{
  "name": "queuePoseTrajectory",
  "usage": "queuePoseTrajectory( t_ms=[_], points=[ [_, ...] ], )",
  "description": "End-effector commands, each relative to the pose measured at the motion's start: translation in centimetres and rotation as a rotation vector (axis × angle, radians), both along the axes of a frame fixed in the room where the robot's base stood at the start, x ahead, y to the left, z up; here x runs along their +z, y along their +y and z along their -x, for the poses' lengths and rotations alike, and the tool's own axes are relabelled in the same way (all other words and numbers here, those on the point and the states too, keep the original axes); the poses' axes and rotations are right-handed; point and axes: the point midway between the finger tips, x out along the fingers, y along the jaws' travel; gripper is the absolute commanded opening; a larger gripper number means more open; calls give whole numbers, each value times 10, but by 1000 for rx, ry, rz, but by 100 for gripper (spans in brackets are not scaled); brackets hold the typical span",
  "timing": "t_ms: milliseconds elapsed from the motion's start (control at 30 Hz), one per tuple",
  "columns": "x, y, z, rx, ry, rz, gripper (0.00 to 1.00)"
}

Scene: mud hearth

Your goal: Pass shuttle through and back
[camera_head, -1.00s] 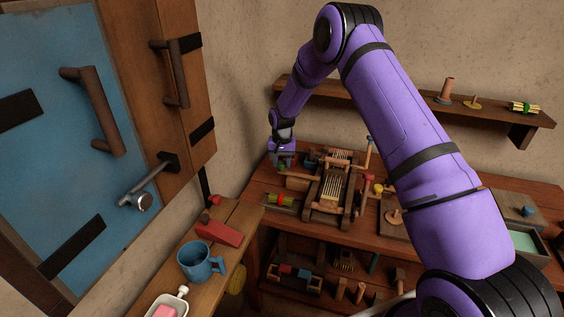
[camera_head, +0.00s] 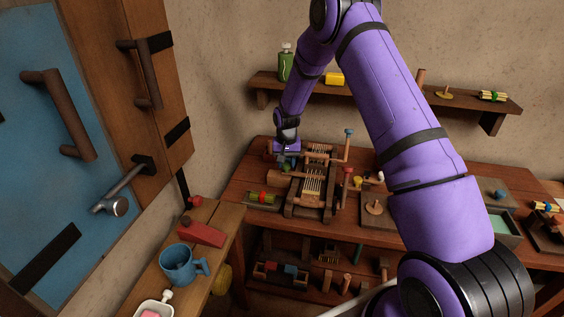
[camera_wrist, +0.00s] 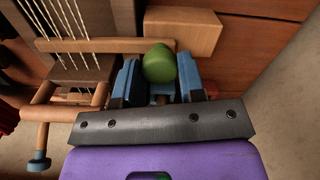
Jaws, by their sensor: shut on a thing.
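The wooden loom (camera_head: 313,186), strung with pale threads, stands on the bench; its threads (camera_wrist: 66,22) show at the upper left of the wrist view. My gripper (camera_head: 285,164) is low at the loom's left rear side in the head view. In the wrist view my blue fingers (camera_wrist: 158,80) are shut on the shuttle, whose rounded green part (camera_wrist: 159,64) shows between them. The rest of the shuttle is mostly hidden by the fingers. A pale wooden bar (camera_wrist: 105,45) runs from the loom to just ahead of the fingers; whether it touches them I cannot tell.
A wooden block (camera_wrist: 181,31) lies close beyond the fingers. A post with a blue top (camera_head: 348,145) rises at the loom's right rear. A tray with a red-and-green roll (camera_head: 262,197) sits left of the loom. The wall shelf (camera_head: 385,97) is behind; a blue mug (camera_head: 181,263) stands nearer.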

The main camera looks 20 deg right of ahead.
Motion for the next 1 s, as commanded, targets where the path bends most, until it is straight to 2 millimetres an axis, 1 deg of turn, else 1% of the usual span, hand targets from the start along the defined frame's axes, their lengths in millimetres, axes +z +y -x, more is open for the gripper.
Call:
queuePoseTrajectory(
  t_ms=[67,100,200,467,567,667,1000],
  points=[
    [0,0,-1,0,-1,0,0],
    [0,0,-1,0,-1,0,44],
    [0,0,-1,0,-1,0,63],
    [1,0,-1,0,0,0,63],
    [6,0,-1,0,-1,0,63],
    [17,0,-1,0,-2,1,63],
    [79,0,-1,-1,-2,0,63]
  ],
)
